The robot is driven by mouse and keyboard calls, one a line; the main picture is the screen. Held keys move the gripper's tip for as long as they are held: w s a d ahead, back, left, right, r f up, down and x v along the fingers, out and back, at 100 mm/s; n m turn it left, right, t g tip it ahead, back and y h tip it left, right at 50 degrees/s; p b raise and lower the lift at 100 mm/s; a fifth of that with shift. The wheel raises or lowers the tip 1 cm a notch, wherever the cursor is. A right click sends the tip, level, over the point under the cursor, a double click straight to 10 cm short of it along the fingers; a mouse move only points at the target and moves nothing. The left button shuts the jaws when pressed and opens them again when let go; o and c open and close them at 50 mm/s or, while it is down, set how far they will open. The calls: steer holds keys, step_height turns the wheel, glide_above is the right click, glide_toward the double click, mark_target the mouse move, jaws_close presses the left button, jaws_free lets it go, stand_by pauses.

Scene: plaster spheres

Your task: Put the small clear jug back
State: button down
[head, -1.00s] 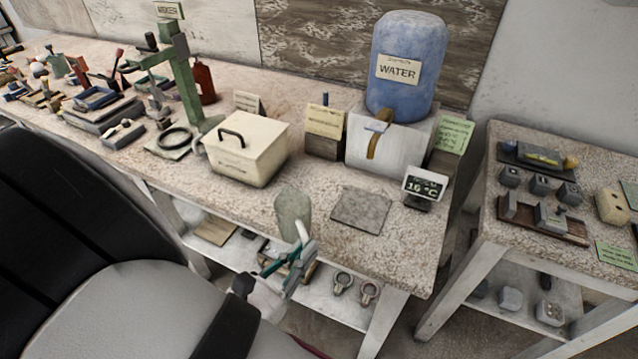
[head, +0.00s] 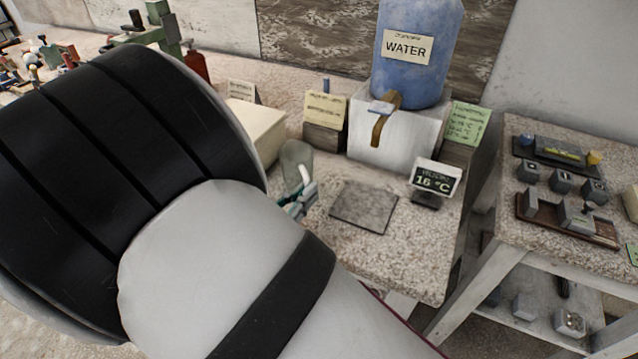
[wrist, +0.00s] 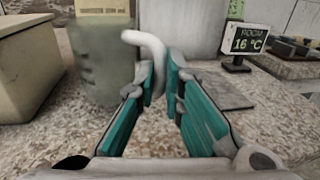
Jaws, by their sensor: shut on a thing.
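The small clear jug (head: 296,160) is a greyish see-through vessel with a pale handle. It looks upright, at the left of the grey square mat (head: 364,207), partly hidden behind my arm in the head view. In the wrist view the jug (wrist: 104,70) is left of my fingers, and its handle (wrist: 148,44) passes between them. My gripper (wrist: 162,75), with teal finger pads, is shut on the handle. In the head view the gripper (head: 298,205) is mostly covered by my arm. I cannot tell whether the jug's base touches the counter.
A blue water bottle (head: 408,60) stands on a white dispenser (head: 415,140) behind the mat. A room temperature display (head: 436,178) is right of the mat. A cream box (head: 262,130) is close to the jug's left. The mat is bare. A side table (head: 480,225) stands at right.

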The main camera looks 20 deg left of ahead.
steer(key=shift+f+b, duration=0.45)
steer(key=shift+f, duration=0.6)
steer(key=shift+f, duration=0.1)
steer(key=c, duration=1.7)
jaws_free()
steer(key=shift+s+a, duration=0.1)
steer(key=shift+s, duration=0.05)
steer(key=v, duration=1.1)
steer(key=shift+s+a, duration=0.1)
steer(key=shift+s, duration=0.25)
steer(key=shift+w, duration=0.1)
